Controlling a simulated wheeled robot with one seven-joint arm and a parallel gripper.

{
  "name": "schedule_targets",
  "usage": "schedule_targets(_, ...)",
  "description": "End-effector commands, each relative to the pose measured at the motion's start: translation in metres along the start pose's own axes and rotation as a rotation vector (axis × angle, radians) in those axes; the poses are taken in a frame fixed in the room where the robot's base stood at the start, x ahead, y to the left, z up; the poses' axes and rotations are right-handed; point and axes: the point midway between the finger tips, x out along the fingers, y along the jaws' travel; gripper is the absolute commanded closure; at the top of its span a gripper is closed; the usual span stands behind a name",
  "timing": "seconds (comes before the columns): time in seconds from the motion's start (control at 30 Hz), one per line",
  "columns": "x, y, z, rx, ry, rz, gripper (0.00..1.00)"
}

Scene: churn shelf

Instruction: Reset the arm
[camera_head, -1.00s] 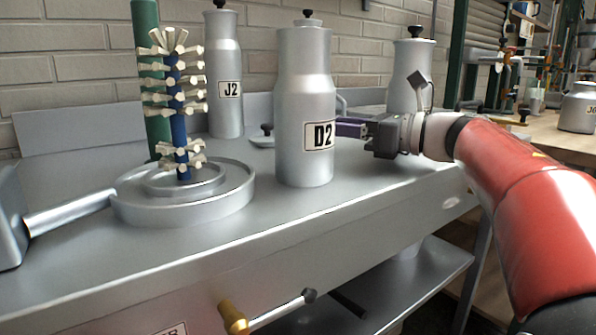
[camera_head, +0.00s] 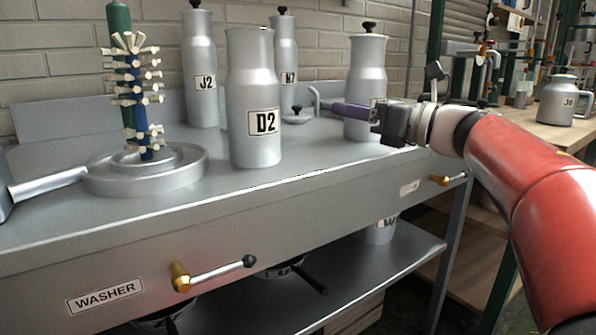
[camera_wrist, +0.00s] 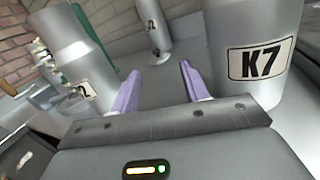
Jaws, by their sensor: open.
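My gripper (camera_head: 352,111) is above the washer table at the right, its purple fingers pointing left. In the wrist view the two fingers (camera_wrist: 158,88) are spread apart with nothing between them. Churn D2 (camera_head: 252,105) stands upright left of the fingers, clear of them, with no knob on its top. Churn K7 (camera_wrist: 262,63) is close to the right finger in the wrist view. In the head view the capped churn (camera_head: 367,75) behind my gripper has its label mostly hidden by the fingers.
A loose lid (camera_head: 297,117) lies on the table right of D2. Churns J2 (camera_head: 200,75) and N7 (camera_head: 284,55) stand at the back. A brush column rises from a round base (camera_head: 145,182) at the left. Valve handles (camera_head: 215,275) stick out in front. Churn J6 (camera_head: 565,100) stands on the right bench.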

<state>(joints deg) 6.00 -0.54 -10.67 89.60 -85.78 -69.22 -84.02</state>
Motion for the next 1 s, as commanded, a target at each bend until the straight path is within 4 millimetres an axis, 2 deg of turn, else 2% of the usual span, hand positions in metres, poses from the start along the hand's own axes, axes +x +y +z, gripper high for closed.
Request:
schedule_targets(0.17,-0.004,-0.002,0.021,0.128,-0.092,-0.087,0.54)
schedule_targets(0.37,-0.018,-0.011,0.044,0.381,-0.254,-0.233,0.54)
schedule_targets(0.5,-0.04,-0.02,0.054,0.655,-0.413,-0.364,0.54)
schedule_targets(0.6,-0.068,-0.026,0.047,0.954,-0.573,-0.491,0.54)
schedule_targets(0.67,-0.09,-0.028,0.032,1.174,-0.683,-0.58,0.54)
schedule_targets(0.77,-0.125,-0.021,-0.013,1.548,-0.862,-0.736,0.54)
schedule_targets(0.87,-0.158,0.003,-0.073,1.912,-1.034,-0.912,0.54)
schedule_targets(0.9,-0.169,0.017,-0.1,2.045,-1.097,-0.989,0.54)
schedule_targets(1.0,-0.191,0.057,-0.157,2.316,-1.231,-1.18,0.54)
